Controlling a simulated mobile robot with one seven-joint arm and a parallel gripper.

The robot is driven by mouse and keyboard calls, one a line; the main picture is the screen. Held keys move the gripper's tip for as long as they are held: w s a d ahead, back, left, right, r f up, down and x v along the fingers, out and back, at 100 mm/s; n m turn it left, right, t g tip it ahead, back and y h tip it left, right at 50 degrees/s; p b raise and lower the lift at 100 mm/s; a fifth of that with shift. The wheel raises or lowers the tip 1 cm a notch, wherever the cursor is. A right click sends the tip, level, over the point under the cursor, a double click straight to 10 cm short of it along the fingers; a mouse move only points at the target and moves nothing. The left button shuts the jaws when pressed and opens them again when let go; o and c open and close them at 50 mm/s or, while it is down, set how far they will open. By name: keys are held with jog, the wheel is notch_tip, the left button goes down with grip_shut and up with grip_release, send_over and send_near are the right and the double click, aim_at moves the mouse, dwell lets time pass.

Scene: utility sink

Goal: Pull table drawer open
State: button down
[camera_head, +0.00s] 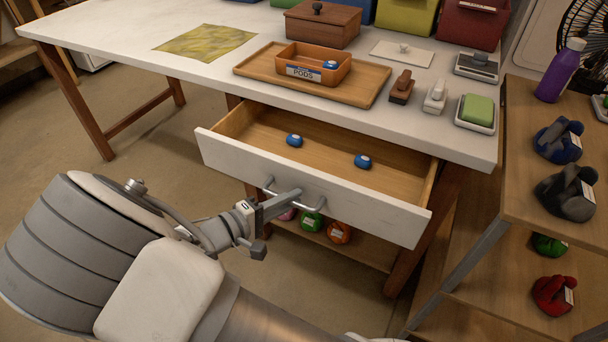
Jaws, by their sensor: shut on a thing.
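The table drawer (228,147) has a white front and a wooden inside, and it stands well out from under the white tabletop (120,45). Two blue pods lie inside it, a left one (294,140) and a right one (362,161). A metal bar handle (312,209) is on the drawer front. My gripper (285,203) is at the left part of this handle and shut on it. The fingertips are small in this view and partly hidden against the handle.
On the table are a wooden tray (255,66) with an orange PODS box (302,70), a brown box (322,22), brushes and a green sponge (477,109). A wooden shelf (520,185) stands close on the right. Several coloured items lie on the lower shelf beneath the drawer.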

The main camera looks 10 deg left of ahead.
jog(key=shift+s+a+p, duration=0.1)
jog(key=shift+s+a, duration=0.2)
jog(key=shift+s, duration=0.5)
jog(key=shift+s+a+p, duration=0.1)
jog(key=shift+s+a, duration=0.15)
jog(key=shift+s, duration=0.5)
jog(key=shift+s+a+p, duration=0.1)
jog(key=shift+s+a, duration=0.2)
jog(key=shift+s, duration=0.5)
jog(key=c, duration=0.8)
grip_release()
jog(key=shift+c, duration=0.2)
jog(key=shift+s+a, duration=0.1)
jog(key=p+v, duration=0.3)
jog(key=v, duration=1.4)
jog(key=shift+r, duration=0.1)
